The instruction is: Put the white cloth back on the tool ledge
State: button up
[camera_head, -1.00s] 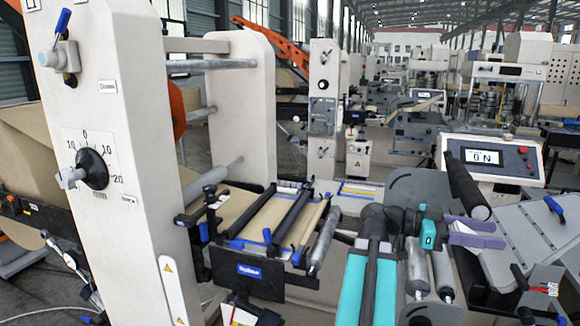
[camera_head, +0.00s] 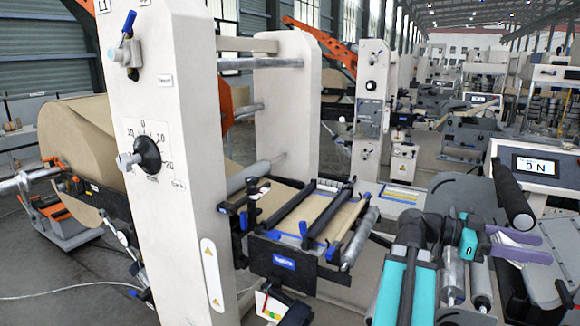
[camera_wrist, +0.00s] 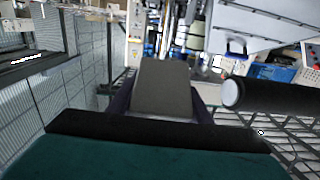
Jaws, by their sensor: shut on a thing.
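My gripper (camera_head: 518,246) is at the right of the head view, with two purple fingers at the end of my teal and black arm. The fingers are shut on the white cloth (camera_head: 508,238), and a pale bit of it shows between them. In the wrist view a flat grey piece, which looks like the cloth in shade (camera_wrist: 163,88), stands out between the purple fingers (camera_wrist: 163,112). The cloth is held in the air, clear of any surface. I cannot tell for sure which surface is the tool ledge.
A tall cream machine frame (camera_head: 180,160) with a dial stands at left centre. A large kraft paper roll (camera_head: 85,140) sits behind it. A web table (camera_head: 310,215) with black bars juts out at centre. A control panel (camera_head: 535,165) stands at right. Grey floor is open at lower left.

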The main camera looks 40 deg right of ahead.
jog(key=w+a+f+n+t+h+b, duration=0.25)
jog(key=w+a+f, duration=0.25)
jog(key=w, duration=0.8)
jog(key=w+a+f+n+t+h+b, duration=0.1)
jog(key=w+a+f+n+t+h, duration=0.4)
jog(key=w, duration=0.8)
jog(key=w+a+f+n+t+h+b, duration=0.1)
jog(key=w+a+f+t+b, duration=0.15)
jog(key=w+a+f, duration=0.65)
jog(key=w+a+f+n+t+y+b, duration=0.1)
jog(key=w+a+f+n+t, duration=0.3)
jog(key=w+a, duration=0.4)
jog(key=w+a+f+n+t+y+b, duration=0.1)
jog(key=w+a+f+n+t, duration=0.2)
jog(key=a, duration=1.4)
jog(key=w+a+f+n+t+y+b, duration=0.1)
jog(key=w+a+f+n+t, duration=0.3)
jog(key=w+a+f+t, duration=0.6)
jog(key=shift+w+a+f+n+b, duration=0.2)
jog(key=shift+w+a+n+b, duration=0.2)
jog(key=shift+w+a, duration=0.9)
jog(key=shift+s, duration=0.15)
